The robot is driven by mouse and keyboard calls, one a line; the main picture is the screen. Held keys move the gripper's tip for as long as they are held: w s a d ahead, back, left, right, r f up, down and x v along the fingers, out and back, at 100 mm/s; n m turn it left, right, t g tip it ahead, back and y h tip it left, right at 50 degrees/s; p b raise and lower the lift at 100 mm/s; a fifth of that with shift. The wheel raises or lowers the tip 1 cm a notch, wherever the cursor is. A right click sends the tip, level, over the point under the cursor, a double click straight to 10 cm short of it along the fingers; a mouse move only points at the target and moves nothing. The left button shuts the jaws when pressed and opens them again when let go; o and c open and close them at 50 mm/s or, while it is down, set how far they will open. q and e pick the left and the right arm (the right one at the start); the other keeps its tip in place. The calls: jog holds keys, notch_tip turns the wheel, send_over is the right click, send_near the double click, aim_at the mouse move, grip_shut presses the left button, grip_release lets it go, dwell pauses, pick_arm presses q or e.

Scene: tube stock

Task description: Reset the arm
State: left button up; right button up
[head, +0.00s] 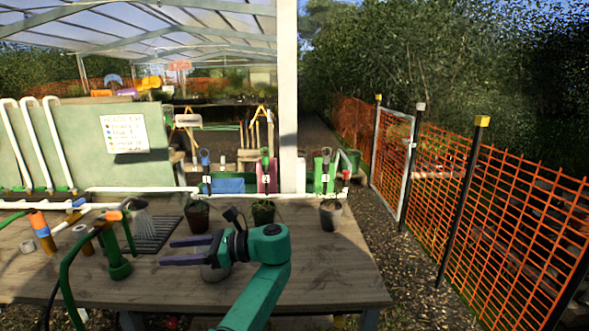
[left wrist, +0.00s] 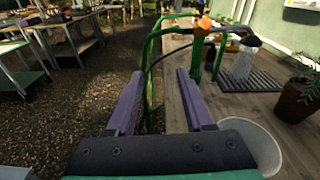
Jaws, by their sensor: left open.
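My left gripper (head: 167,252) has purple fingers on a green arm and points left above the front of the wooden table (head: 330,285). Its fingers are apart with nothing between them. They also show spread in the left wrist view (left wrist: 161,73), over the table's edge and the gravel floor. A pale round bowl or pot (head: 214,272) stands just below the gripper, partly hidden by it; its rim shows at the lower right of the left wrist view (left wrist: 262,140). My right gripper is in neither view.
Potted plants (head: 331,215) stand along the table's back. White pipe (head: 140,190) runs along the back. The table's right front is clear. Orange fencing (head: 520,220) is at right.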

pick_arm(q)
jog(key=s+a+f+n+h, duration=0.2)
jog(key=s+f+h, duration=0.1)
jog(key=f, duration=0.6)
jog(key=s+a+f+n+t+h, duration=0.1)
jog(key=s+f+n+h, duration=0.25)
jog(key=f, duration=0.45)
jog(key=s+a+f+n+h, duration=0.2)
jog(key=s+f+h, duration=0.1)
jog(key=f, duration=0.6)
jog(key=s+d+n+t+h, duration=0.2)
jog(key=s+d+n+h, duration=0.15)
jog(key=s, duration=0.35)
jog(key=s+d+n+t+h, duration=0.1)
jog(key=s+d+n+h, duration=0.25)
jog(key=s, duration=0.45)
notch_tip(320, 180, down, 24)
jog(key=s+g, duration=0.1)
jog(key=s, duration=0.2)
jog(key=s+a+f+g, duration=0.1)
jog(key=s+a+f, duration=0.2)
jog(key=s+f, duration=1.1)
jog(key=shift+s+a, duration=0.2)
jog(key=shift+s, duration=0.9)
